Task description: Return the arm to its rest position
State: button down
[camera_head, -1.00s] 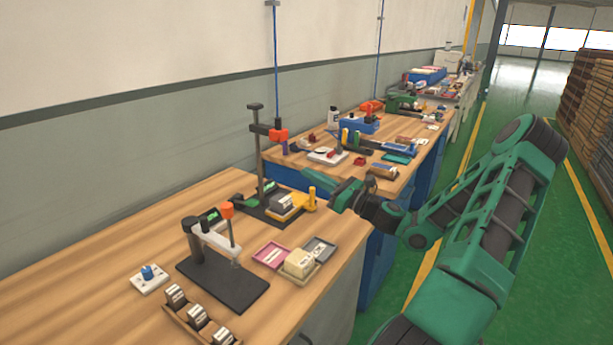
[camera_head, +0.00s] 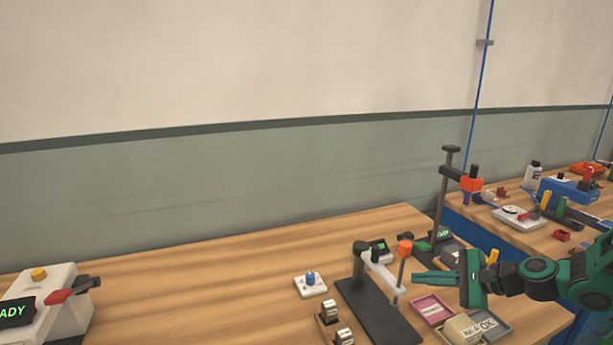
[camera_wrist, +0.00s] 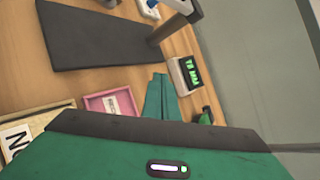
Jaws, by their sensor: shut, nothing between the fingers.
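My gripper (camera_head: 418,277) is green and reaches in from the right in the head view, above the wooden workbench. Its fingers are shut together with nothing between them and point left, close to the orange-topped post of the small press stand (camera_head: 378,312). In the wrist view the closed fingers (camera_wrist: 161,84) show between the pink tray and a small display box. My forearm runs off the right edge of the head view.
A white device with a green display (camera_head: 42,308) stands at far left. The bench's left-middle (camera_head: 190,280) is clear.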

jog(key=s+a+n, duration=0.1)
jog(key=s+a+f+n+g+h, duration=0.1)
jog(key=s+n+g, duration=0.1)
jog(key=n, duration=0.1)
jog(key=shift+a+f+h, duration=0.2)
jog(key=shift+a+h, duration=0.1)
jog(key=shift+a, duration=0.1)
jog(key=s+n+h, duration=0.1)
jog(key=s+n+g+h, duration=0.1)
jog(key=n, duration=0.1)
jog(key=s+n+g, duration=0.1)
jog(key=shift+s+a+r+n+h, duration=0.35)
jog(key=shift+n+h, duration=0.05)
jog(key=s+d+r+n+h, duration=0.3)
jog(key=s+r+n+h, duration=0.2)
jog(key=s+r+n, duration=0.4)
jog(key=s+d+m+g, duration=0.2)
jog(key=s+d, duration=0.3)
jog(key=s, duration=0.3)
jog(key=s+d+m+g, duration=0.2)
jog(key=s+d+m, duration=0.3)
jog(key=s, duration=0.4)
jog(key=shift+s+d, duration=0.3)
jog(key=shift+d, duration=0.3)
jog(key=shift+w+f, duration=0.3)
jog(key=shift+w, duration=0.3)
